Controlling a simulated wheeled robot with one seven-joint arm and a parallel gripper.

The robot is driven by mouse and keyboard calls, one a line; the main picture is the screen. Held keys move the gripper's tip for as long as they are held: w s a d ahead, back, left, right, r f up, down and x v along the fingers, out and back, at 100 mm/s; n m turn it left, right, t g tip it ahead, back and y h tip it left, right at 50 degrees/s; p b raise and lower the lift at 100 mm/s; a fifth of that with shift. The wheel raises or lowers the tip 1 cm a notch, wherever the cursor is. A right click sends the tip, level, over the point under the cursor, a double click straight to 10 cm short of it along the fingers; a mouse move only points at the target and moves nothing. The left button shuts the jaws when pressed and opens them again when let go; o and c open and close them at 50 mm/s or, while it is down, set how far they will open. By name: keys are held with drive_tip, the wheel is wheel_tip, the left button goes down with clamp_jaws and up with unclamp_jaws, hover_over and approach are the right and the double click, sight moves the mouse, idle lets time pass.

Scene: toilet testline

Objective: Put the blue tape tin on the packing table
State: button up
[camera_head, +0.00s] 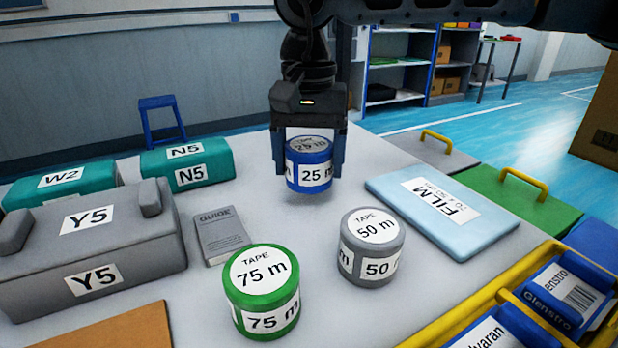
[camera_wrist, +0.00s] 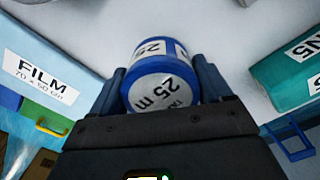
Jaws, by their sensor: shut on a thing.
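The blue tape tin (camera_head: 309,171), labelled 25 m, is between the fingers of my gripper (camera_head: 309,160). My gripper is shut on it. A shadow lies below the tin on the light grey table (camera_head: 330,225), and the tin appears just above the surface; I cannot tell the exact gap. In the wrist view the blue tin (camera_wrist: 158,80) sits upright-looking between both fingers of my gripper (camera_wrist: 160,85). Whether this table is the packing table is not marked.
A green 75 m tin (camera_head: 262,290) and a grey 50 m tin (camera_head: 371,247) stand nearer. A guide book (camera_head: 220,235), grey Y5 case (camera_head: 95,245), teal boxes (camera_head: 187,163) and film pack (camera_head: 442,212) lie around. A yellow-rimmed crate (camera_head: 480,310) is at the right.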

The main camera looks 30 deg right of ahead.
sight(309, 177)
drive_tip(key=shift+f, duration=1.65)
drive_tip(key=shift+b, duration=0.3)
drive_tip(key=shift+f, duration=0.15)
drive_tip(key=o, duration=1.2)
wheel_tip(309, 177, up, 12)
drive_tip(key=p, duration=0.2)
drive_tip(key=shift+p, duration=0.3)
